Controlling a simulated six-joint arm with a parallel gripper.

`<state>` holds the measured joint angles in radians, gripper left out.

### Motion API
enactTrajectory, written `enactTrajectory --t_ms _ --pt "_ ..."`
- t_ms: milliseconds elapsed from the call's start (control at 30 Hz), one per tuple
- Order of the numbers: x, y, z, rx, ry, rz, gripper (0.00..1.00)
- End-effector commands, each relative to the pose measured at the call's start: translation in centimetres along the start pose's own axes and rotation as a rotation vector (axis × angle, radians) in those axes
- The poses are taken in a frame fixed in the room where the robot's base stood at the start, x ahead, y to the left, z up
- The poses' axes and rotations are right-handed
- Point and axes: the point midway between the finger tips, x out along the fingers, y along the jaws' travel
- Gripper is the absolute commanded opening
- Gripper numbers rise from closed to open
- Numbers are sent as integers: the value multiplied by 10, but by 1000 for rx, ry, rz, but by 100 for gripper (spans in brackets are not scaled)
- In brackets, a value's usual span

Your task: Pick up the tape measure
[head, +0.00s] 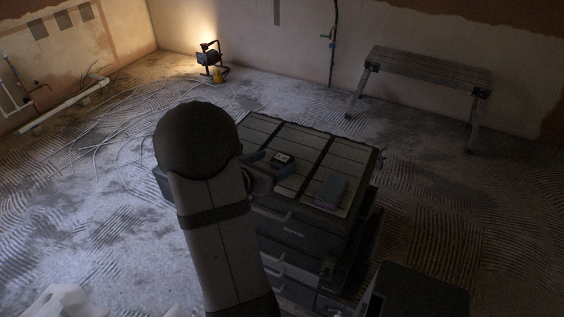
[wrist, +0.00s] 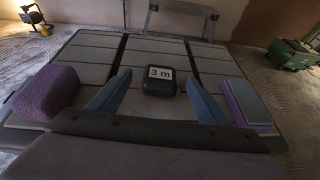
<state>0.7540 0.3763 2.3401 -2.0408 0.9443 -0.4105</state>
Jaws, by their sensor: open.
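The tape measure (wrist: 159,82) is a small black case with a white "3 m" label. It sits on the panelled top of the dark toolbox (wrist: 215,64). In the wrist view it lies between and just beyond the two blue fingers of my gripper (wrist: 157,97), which are apart, with nothing held. In the head view the tape measure (head: 283,158) shows near the middle of the toolbox top, and my gripper (head: 268,163) is close to it. My arm hides part of the toolbox's left side there.
A purple sponge-like block (wrist: 48,92) lies left of my gripper on the toolbox top. A purple and grey block (wrist: 247,103) lies to the right. A work bench (head: 430,70) and a lit work lamp (head: 209,58) stand farther back on the floor.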

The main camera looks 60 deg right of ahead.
Motion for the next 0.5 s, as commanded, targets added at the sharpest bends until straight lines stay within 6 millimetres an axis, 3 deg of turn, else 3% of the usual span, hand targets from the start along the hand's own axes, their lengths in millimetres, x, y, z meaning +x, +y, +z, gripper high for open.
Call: enactTrajectory --t_ms 167,500 --pt "10 -1 -1 2 1 -2 70" --pt "48 -2 -2 3 0 -2 70"
